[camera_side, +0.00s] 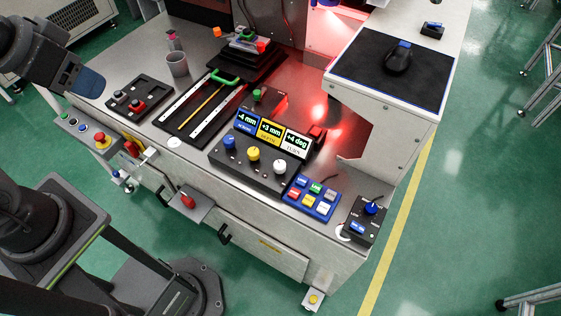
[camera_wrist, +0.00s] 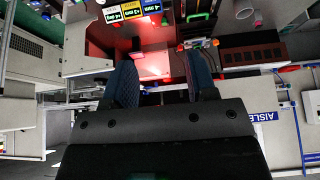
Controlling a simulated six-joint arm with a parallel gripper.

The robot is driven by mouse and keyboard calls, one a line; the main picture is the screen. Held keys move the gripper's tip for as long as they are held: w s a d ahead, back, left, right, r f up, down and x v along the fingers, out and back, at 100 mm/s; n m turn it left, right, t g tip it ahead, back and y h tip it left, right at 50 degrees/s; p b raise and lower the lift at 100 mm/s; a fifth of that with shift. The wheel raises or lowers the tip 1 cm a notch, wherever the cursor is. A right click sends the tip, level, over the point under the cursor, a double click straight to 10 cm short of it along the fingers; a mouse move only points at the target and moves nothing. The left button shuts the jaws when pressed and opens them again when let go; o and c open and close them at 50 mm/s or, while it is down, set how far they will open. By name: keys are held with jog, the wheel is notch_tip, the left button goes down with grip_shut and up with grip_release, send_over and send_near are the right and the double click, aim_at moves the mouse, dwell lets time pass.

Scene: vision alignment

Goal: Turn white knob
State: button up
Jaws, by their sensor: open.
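The white knob (camera_side: 280,166) is the rightmost of three knobs on a dark control box (camera_side: 240,170) in the side view, under the "+4 deg" display (camera_side: 297,147). A yellow knob (camera_side: 253,153) and a blue knob (camera_side: 229,141) stand to its left. My gripper (camera_side: 88,82) is at the upper left of the side view, well away from the knobs. In the wrist view my gripper (camera_wrist: 160,82) has its two blue fingers apart, with nothing between them. The displays (camera_wrist: 131,10) show at the top of that view; I cannot make out the white knob there.
A blue button pad (camera_side: 311,198) and a small box with a blue knob (camera_side: 366,217) lie right of the control box. A rail fixture (camera_side: 200,112), a grey cup (camera_side: 177,64) and a dark switch panel (camera_side: 139,97) lie to the left. A raised mouse shelf (camera_side: 390,70) stands at right.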

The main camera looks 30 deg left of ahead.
jog(key=shift+o, duration=0.4)
jog(key=w+d+g, duration=0.1)
jog(key=w+d, duration=0.2)
jog(key=w, duration=0.4)
jog(key=shift+w+d+g, duration=0.2)
jog(key=shift+w+g, duration=0.1)
jog(key=m+g, duration=0.1)
jog(key=g, duration=0.3)
send_over(280, 164)
notch_tip(280, 164, down, 21)
notch_tip(280, 164, down, 14)
jog(key=shift+f, duration=0.1)
jog(key=c, duration=0.9)
